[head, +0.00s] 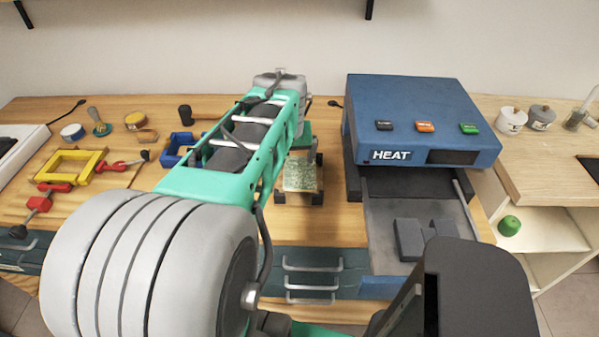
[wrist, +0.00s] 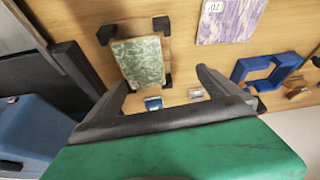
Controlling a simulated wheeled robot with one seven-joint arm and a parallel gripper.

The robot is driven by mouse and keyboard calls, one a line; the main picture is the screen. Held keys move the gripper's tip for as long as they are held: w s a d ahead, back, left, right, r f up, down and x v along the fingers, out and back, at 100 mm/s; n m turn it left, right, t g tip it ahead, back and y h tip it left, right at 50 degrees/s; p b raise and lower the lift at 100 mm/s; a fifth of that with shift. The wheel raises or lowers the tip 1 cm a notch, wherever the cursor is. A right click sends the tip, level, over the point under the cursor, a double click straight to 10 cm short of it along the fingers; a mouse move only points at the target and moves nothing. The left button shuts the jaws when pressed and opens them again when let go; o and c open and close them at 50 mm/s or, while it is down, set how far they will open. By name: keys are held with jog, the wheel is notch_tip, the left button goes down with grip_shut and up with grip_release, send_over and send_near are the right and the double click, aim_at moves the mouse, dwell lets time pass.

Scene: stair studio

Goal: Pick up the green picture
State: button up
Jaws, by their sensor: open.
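The picture looks apart from both fingers. In the head view my arm hides part of the area behind the picture.
A blue heat press (head: 420,115) stands to the right, its tray (head: 385,235) pulled out with dark blocks on it. A purple patterned sheet (wrist: 230,20) and a blue frame (wrist: 240,70) lie beside the picture. Yellow frame (head: 72,167) and tools lie left.

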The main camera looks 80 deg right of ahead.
aim_at(300, 172)
jog(key=shift+m, duration=0.5)
jog(key=s, duration=0.1)
jog(key=s+d, duration=0.1)
jog(key=s, duration=0.2)
jog(key=shift+d+f, duration=0.2)
jog(key=shift+f, duration=0.05)
jog(key=x, duration=0.4)
jog(key=p+x, duration=0.1)
jog(key=x, duration=0.2)
jog(key=shift+w+f, duration=0.1)
jog(key=shift+w, duration=0.2)
jog(key=shift+c, duration=0.4)
jog(key=c, duration=1.2)
